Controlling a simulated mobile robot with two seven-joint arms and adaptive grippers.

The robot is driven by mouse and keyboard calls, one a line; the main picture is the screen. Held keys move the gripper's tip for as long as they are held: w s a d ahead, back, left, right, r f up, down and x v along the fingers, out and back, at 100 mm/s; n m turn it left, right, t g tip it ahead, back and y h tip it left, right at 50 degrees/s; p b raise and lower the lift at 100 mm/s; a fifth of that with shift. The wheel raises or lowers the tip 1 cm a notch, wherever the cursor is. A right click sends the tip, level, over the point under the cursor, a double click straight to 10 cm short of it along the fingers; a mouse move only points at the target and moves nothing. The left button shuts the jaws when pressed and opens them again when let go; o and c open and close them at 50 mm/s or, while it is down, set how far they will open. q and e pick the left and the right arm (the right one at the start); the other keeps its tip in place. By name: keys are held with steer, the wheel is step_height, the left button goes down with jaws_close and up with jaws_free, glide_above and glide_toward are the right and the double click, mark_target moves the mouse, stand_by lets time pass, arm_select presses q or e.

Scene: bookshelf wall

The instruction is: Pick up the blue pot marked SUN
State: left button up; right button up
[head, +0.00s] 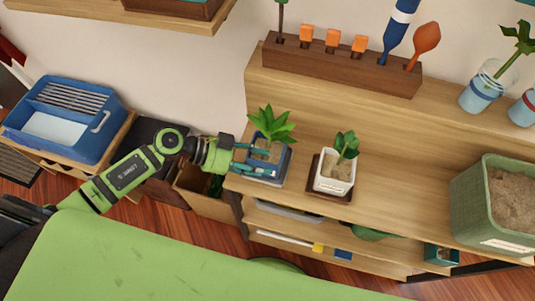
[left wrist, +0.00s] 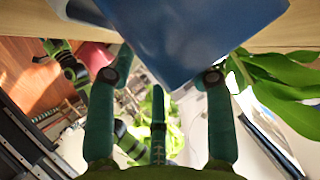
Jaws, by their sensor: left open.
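A blue pot (head: 284,160) with a leafy green plant (head: 273,124) stands on the shelf top near its left end; I cannot read its marking. My left gripper (head: 262,161) reaches it from the left, with teal fingers apart at the pot. In the left wrist view the blue pot (left wrist: 180,40) fills the top middle, between and beyond the open fingers (left wrist: 160,75). I cannot tell whether a finger touches it. The pot's left side is partly hidden by the fingers in the head view. My right gripper is not in view.
A white pot (head: 334,185) with a plant stands on a brown tray close to the right. A large green planter of soil (head: 493,202) stands farther right. A wooden tool rack (head: 340,67) is behind. A blue bin (head: 65,118) stands at the left. Shelf space right of the white pot is clear.

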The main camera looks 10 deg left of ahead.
arm_select(q)
jaws_close()
steer(key=shift+a+r, duration=0.1)
